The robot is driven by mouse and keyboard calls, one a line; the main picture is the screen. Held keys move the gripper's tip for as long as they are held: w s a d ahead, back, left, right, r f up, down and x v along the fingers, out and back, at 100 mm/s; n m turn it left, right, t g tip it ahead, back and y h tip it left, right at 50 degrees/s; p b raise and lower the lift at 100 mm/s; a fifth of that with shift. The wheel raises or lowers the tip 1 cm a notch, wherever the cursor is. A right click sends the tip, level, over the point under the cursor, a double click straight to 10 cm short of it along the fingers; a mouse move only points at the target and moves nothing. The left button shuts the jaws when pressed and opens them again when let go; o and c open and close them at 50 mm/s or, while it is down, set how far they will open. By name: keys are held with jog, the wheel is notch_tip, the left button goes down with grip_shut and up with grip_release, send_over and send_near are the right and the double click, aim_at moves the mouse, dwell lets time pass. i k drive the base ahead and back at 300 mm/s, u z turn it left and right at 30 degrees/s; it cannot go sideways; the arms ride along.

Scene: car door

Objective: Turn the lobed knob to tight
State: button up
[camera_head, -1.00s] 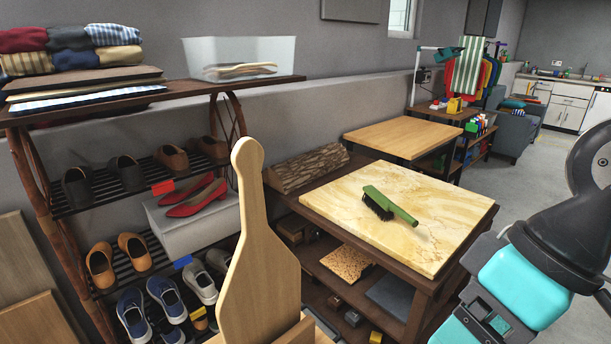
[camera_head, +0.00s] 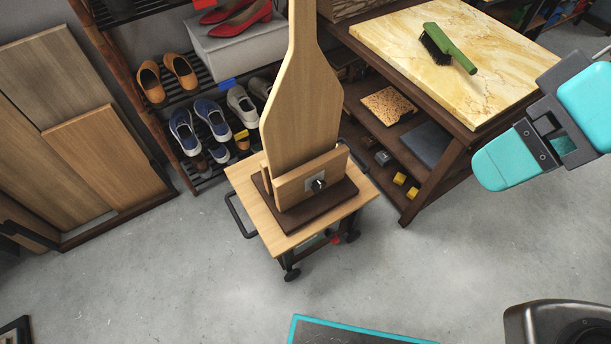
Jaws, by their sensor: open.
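A small dark knob (camera_head: 318,185) sits on a pale plate on the front of a wooden clamp block (camera_head: 292,184). Its lobes and any tight mark are too small to make out. A tall paddle-shaped wooden board (camera_head: 300,105) stands upright in the block. The block rests on a dark brown base (camera_head: 310,213) on a small wheeled cart (camera_head: 262,213). Teal and grey links of my arm show at the right, well apart from the knob. My gripper is not in view.
A shoe rack (camera_head: 170,85) stands behind the cart at left, beside leaning wood panels (camera_head: 90,130). A marble-topped bench (camera_head: 400,40) with a green brush (camera_head: 448,48) stands to the right. A teal-edged dark panel (camera_head: 350,333) is at the bottom. Grey floor (camera_head: 400,270) in front is clear.

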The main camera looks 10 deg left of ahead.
aim_at(318, 186)
jog(key=u, duration=1)
jog(key=k, duration=0.8)
jog(key=z, duration=0.65)
jog(key=i, duration=0.5)
